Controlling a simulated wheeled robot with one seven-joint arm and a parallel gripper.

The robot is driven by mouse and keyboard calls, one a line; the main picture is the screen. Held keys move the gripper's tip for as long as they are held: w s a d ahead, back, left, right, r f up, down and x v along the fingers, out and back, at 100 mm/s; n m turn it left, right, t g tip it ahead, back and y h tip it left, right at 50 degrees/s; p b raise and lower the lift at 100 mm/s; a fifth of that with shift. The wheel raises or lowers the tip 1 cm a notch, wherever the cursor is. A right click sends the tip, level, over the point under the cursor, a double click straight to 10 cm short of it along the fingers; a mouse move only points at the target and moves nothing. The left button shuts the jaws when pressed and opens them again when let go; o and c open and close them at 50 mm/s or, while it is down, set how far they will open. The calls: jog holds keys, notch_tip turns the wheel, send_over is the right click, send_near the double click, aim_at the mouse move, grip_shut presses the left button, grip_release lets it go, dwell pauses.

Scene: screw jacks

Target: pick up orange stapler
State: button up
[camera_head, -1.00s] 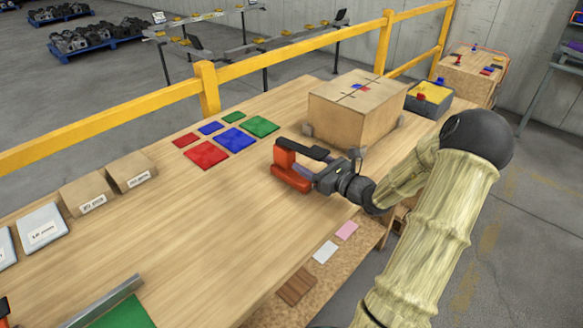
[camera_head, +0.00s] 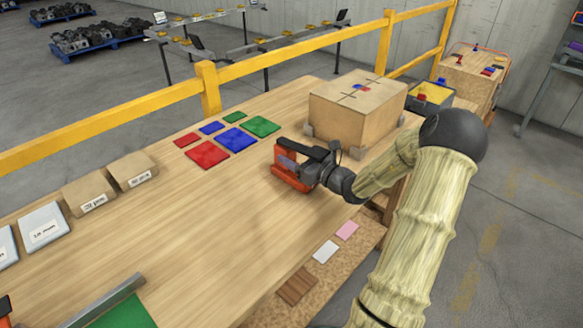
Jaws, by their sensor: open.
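My gripper (camera_head: 283,165) is open above the right part of the wooden bench (camera_head: 215,220), to the left of the cardboard box. Its end shows red-orange parts around a grey piece. I cannot tell whether all the orange belongs to the fingers or some to a stapler there. An orange and black object (camera_head: 4,308) is cut off at the lower left edge, far from my gripper. It may be the orange stapler, but too little of it shows to be sure.
The cardboard box (camera_head: 352,110) stands just behind my gripper. Red, blue and green squares (camera_head: 207,154) lie to the left. Small cartons (camera_head: 90,193) stand farther left. A yellow rail (camera_head: 210,87) runs along the back. The bench middle is clear.

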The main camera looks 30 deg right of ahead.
dwell(0.3)
grip_shut()
dwell(0.4)
jog(key=shift+r, duration=0.15)
notch_tip(320, 180, up, 10)
jog(key=shift+f+p, duration=0.1)
jog(key=shift+p, duration=0.5)
